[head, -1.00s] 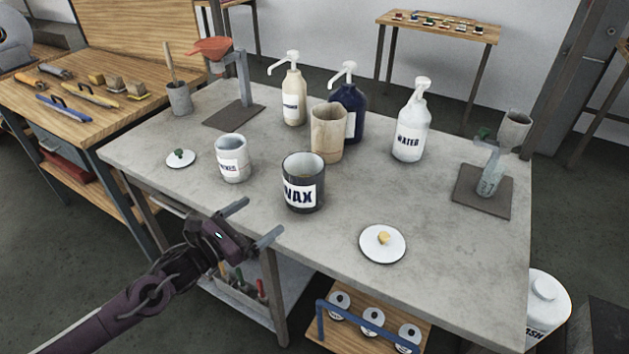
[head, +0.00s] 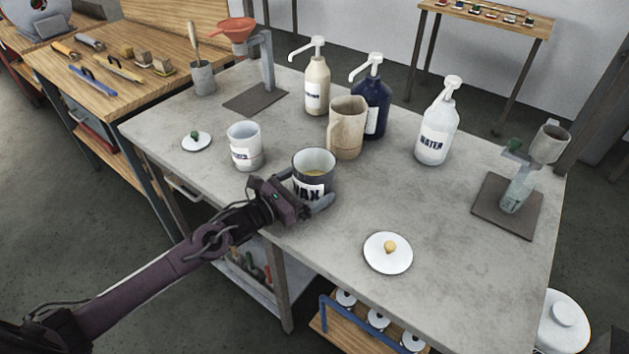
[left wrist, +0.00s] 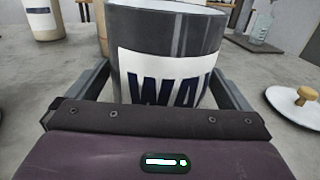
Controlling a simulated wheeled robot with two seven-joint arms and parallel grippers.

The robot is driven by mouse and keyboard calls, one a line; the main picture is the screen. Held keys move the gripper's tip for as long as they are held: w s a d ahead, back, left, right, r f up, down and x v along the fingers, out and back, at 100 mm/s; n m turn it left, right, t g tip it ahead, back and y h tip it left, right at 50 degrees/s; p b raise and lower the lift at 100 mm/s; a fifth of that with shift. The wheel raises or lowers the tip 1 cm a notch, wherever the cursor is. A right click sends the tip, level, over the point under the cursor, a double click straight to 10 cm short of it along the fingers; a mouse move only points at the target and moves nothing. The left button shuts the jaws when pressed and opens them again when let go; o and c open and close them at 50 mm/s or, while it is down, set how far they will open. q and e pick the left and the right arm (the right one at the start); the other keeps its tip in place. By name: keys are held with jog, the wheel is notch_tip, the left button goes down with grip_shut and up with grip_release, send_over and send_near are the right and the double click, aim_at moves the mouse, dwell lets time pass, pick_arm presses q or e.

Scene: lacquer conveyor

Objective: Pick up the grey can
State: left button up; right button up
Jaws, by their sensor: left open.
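The dark grey can (head: 316,164) with a white WAX label stands upright and lidless on the table, with yellowish content inside. My left gripper (head: 308,190) is open at the can's front, with its fingers reaching along either side. In the left wrist view the can (left wrist: 165,50) fills the space between the two fingers (left wrist: 163,88). A gap shows on the right side; contact on the left side is unclear. My right gripper is not in view.
A white labelled can (head: 244,148) stands just left of the grey can. A beige jug (head: 346,128) and pump bottles, including the water bottle (head: 437,130), stand behind.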

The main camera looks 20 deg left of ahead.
pick_arm(q)
jog(key=shift+x, duration=1)
jog(key=shift+c, duration=1.4)
jog(key=c, duration=0.7)
jog(key=shift+w+r, duration=0.1)
jog(key=shift+c, duration=0.9)
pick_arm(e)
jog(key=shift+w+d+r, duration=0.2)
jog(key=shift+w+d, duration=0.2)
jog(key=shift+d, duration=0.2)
